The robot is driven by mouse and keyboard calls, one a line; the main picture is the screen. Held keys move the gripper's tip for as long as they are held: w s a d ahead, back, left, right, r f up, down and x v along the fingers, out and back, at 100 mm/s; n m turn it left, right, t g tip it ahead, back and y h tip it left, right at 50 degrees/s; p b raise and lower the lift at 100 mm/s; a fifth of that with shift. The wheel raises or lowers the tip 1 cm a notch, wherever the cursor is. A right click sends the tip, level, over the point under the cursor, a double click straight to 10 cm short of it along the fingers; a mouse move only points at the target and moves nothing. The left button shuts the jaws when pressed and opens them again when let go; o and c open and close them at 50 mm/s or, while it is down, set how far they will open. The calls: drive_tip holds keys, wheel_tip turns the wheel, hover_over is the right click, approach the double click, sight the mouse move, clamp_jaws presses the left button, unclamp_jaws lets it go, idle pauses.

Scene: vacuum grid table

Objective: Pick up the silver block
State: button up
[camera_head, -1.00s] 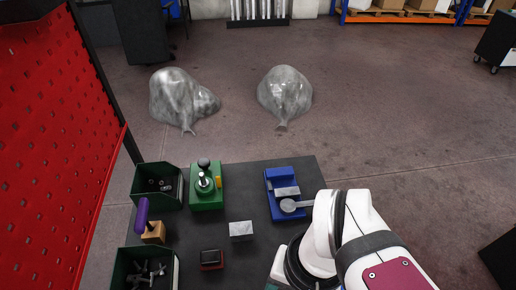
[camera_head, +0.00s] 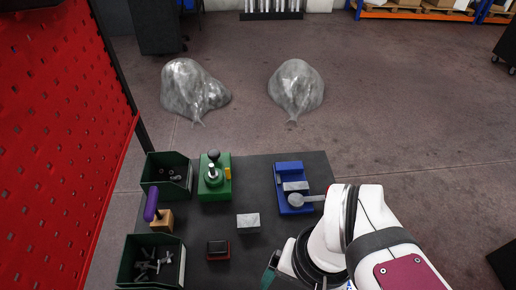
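The silver block (camera_head: 248,222) lies on the dark table (camera_head: 262,177) near its middle, with bare table around it. Its top and front faces show, and nothing covers it. My white arm comes in from the lower right, and its dark joint is to the right of and below the block. My gripper's fingers cannot be seen, so whether it holds anything does not show.
A blue fixture (camera_head: 289,170) with silver parts stands behind and right of the block. A green fixture (camera_head: 214,187) stands behind left. A small black-and-red box (camera_head: 218,249), a purple-handled tool (camera_head: 151,206) and green bins (camera_head: 148,168) are left. A red pegboard (camera_head: 60,130) rises far left.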

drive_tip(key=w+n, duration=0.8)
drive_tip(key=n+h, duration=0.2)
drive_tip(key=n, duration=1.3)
approach(248, 220)
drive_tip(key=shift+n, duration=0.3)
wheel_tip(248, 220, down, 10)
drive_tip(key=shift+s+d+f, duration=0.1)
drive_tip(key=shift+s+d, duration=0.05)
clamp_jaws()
